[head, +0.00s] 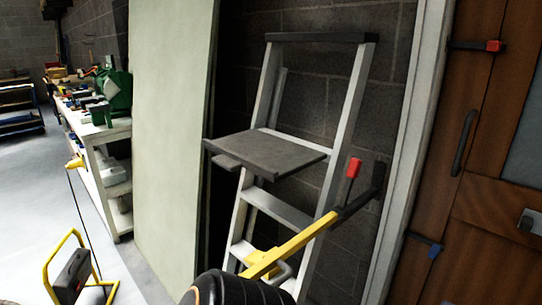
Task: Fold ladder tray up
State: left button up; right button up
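A grey metal step ladder (352,95) stands upright against the dark block wall in the head view. Its flat dark grey tray (268,151) sticks out roughly level from the ladder's upper part, toward the left. The tray is unfolded, and nothing rests on it. A dark cap (322,38) spans the ladder's top, and a step (277,206) shows below the tray. Neither of my grippers can be made out in this view. The ladder's lower part is partly hidden behind a yellow bar and a black rounded object.
The yellow bar (292,247) with a red grip (352,168) crosses in front of the ladder. The black object (237,290) is at the bottom. A pale panel (168,125) stands left, a wooden door (470,150) right. A yellow-framed lamp (72,275) stands on the floor.

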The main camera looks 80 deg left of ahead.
aim_at(272, 158)
jog(key=k+u, duration=0.1)
jog(key=u, duration=0.75)
jog(key=k+j+u, duration=0.1)
jog(key=u, duration=0.3)
jog(key=j+u, duration=0.15)
jog(key=u, duration=0.3)
jog(key=j+u, duration=0.1)
jog(key=u, duration=0.3)
jog(key=k+j+u, duration=0.1)
jog(key=u, duration=0.35)
jog(key=i+l, duration=0.2)
jog(key=i, duration=0.3)
jog(key=u, duration=0.05)
